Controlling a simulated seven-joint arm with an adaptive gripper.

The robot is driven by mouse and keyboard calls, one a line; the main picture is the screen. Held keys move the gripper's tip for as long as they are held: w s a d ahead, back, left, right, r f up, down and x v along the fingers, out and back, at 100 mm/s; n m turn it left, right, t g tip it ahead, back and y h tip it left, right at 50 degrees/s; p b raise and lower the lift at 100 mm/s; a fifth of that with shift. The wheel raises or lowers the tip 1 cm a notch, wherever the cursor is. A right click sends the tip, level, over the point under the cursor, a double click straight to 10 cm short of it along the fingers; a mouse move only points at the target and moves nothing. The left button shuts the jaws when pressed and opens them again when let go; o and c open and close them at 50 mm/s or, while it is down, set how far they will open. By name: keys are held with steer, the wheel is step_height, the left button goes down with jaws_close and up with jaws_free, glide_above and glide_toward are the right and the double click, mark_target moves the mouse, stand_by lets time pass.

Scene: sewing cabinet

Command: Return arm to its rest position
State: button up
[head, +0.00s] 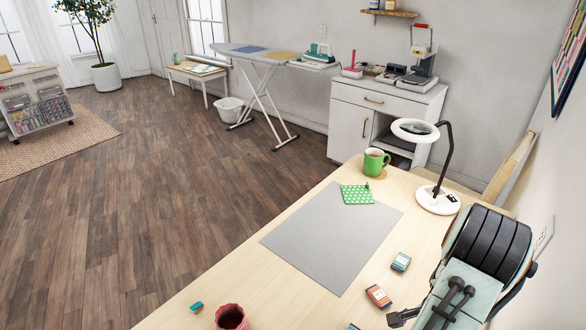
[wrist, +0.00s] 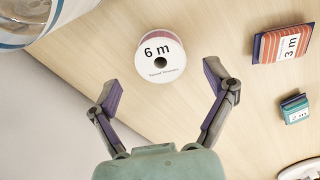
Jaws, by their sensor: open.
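My gripper (wrist: 162,85) is open and empty in the wrist view, with its two purple-padded fingers spread apart. A white-topped spool marked "6 m" (wrist: 160,72) stands on the pale wooden table (wrist: 225,25) beyond the fingertips, and I see no finger touching it. In the head view, my arm is at the lower right over the table (head: 240,275). A dark finger of my gripper (head: 398,318) shows at the bottom edge there, and the rest is hidden or out of frame.
An orange pack (head: 378,296) and a teal pack (head: 401,262) lie near my arm. A grey mat (head: 325,245), green mug (head: 375,162) and white ring lamp (head: 438,200) stand farther back. A red pot (head: 231,317) is at the front. The mat's middle is clear.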

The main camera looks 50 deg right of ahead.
steer(key=shift+r, duration=0.35)
